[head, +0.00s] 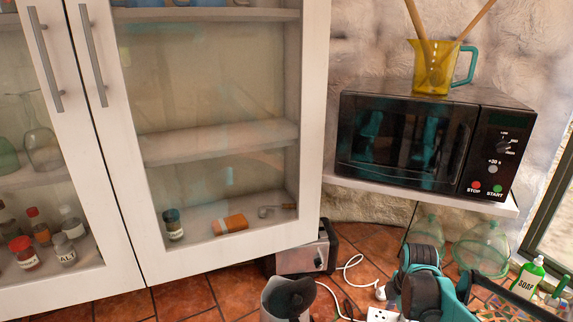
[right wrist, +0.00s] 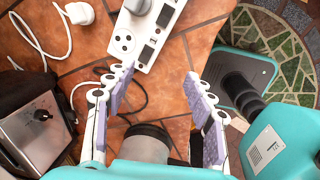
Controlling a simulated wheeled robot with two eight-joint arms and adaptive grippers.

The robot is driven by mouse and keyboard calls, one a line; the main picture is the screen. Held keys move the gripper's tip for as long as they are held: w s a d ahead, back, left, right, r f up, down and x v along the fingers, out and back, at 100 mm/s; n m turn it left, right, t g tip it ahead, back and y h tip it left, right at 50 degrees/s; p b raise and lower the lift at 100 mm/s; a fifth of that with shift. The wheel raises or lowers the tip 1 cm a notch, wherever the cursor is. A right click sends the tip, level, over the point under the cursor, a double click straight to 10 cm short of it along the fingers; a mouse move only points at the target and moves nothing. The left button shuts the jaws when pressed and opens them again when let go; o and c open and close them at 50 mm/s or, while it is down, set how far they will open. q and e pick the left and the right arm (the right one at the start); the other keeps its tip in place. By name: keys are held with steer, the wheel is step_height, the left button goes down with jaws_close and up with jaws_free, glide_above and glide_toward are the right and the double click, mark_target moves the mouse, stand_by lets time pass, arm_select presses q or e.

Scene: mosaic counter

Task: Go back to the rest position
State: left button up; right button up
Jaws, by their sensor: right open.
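My right gripper (right wrist: 160,100) shows in the right wrist view with its two padded fingers spread apart and nothing held between them. It hangs over the tiled counter, with the white power strip (right wrist: 150,30) beyond its fingertips. A grey cylinder with a black top (right wrist: 148,145) shows low between the fingers; I cannot tell whether they touch it. In the head view, teal and black links of mine are at the lower right, and I cannot make out the gripper's fingertips there. My left gripper is in neither view.
A black microwave (head: 405,140) sits on a shelf (head: 345,184), with a yellow jug (head: 433,75) on top. A green soap bottle (head: 527,277) stands at right. White plug and cable (right wrist: 80,13) lie on the counter.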

steer(key=s+a+f+m+t+b, duration=0.1)
steer(key=s+a+m+t+b, duration=0.1)
steer(key=s+a+m, duration=0.3)
steer(key=s+a+m+t+b, duration=0.3)
steer(key=s+a+m, duration=0.3)
steer(key=s+m, duration=0.4)
steer(key=shift+s+f+m+t+b, duration=0.35)
steer(key=shift+m+b, duration=0.4)
steer(key=shift+m, duration=0.45)
steer(key=shift+w+f, duration=0.1)
